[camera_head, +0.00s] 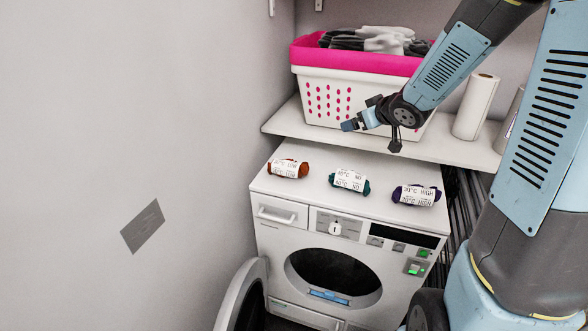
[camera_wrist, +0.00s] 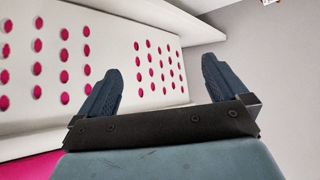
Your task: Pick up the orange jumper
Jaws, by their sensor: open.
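The orange jumper (camera_head: 289,169) is a small rolled bundle with a white printed label around it. It lies at the left of the white dryer top (camera_head: 318,190) in the head view. My gripper (camera_head: 349,125) is open and empty, in front of the white basket, above and to the right of the jumper and apart from it. In the wrist view my gripper (camera_wrist: 163,76) shows two dark fingers spread wide with nothing between them. The jumper is not visible in that view.
A green roll (camera_head: 349,181) and a purple roll (camera_head: 417,195) lie right of the jumper. The white and pink basket (camera_head: 330,96) stands on the shelf (camera_head: 290,122) behind, beside a paper roll (camera_head: 475,106). The dryer door (camera_head: 242,299) hangs open at lower left. The wall is close on the left.

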